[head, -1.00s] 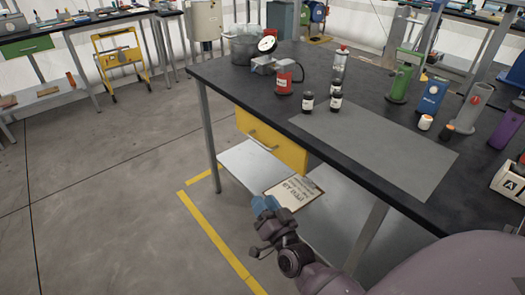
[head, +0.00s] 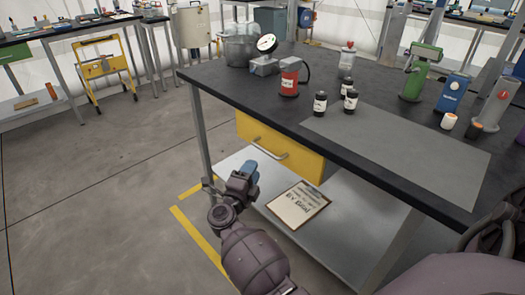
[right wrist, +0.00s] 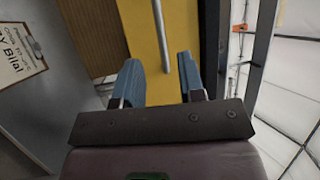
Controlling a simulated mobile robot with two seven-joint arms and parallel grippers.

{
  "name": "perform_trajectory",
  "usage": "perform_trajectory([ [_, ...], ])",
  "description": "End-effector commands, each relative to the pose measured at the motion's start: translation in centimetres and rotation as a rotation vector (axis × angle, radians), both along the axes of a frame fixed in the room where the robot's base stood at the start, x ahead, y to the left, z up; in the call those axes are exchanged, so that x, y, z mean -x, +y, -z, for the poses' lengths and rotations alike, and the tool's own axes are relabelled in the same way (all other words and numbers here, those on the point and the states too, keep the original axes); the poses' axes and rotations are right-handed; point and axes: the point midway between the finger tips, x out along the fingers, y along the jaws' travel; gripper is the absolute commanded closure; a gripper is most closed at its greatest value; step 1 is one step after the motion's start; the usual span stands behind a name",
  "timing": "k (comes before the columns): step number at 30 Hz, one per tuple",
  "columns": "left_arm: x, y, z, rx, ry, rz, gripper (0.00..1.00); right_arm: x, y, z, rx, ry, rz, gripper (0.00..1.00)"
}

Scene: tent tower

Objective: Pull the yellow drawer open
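The yellow drawer (head: 295,157) sits under the dark tabletop and looks closed, with a grey bar handle (head: 268,148) across its front. My right gripper (head: 249,168) is just in front of and below the handle in the head view. In the right wrist view, its two blue fingers (right wrist: 160,68) are spread apart and empty. The handle (right wrist: 160,38) lies ahead of the gap between them, against the yellow front (right wrist: 138,20); I see no contact. My left gripper is not in view.
The workbench (head: 224,88) carries a red canister (head: 289,78), several dark bottles and a grey mat (head: 400,150). A clipboard (head: 298,205) lies on the lower shelf below the drawer. A table leg (head: 199,125) stands left of the drawer.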

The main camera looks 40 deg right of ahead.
Motion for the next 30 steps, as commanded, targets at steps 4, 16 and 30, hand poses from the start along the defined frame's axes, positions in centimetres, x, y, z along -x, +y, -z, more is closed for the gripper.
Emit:
perform_trajectory([
  [4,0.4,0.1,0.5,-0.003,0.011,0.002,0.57,-1.2,-2.3,-0.4,0.005,0.001,-0.001,0.64],
  [16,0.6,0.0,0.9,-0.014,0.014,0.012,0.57,-3.7,-7.2,-1.3,0.005,0.003,-0.001,0.64],
  [30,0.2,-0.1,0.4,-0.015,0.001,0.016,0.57,-4.1,-8.0,-1.6,0.003,0.001,-0.002,0.67],
])
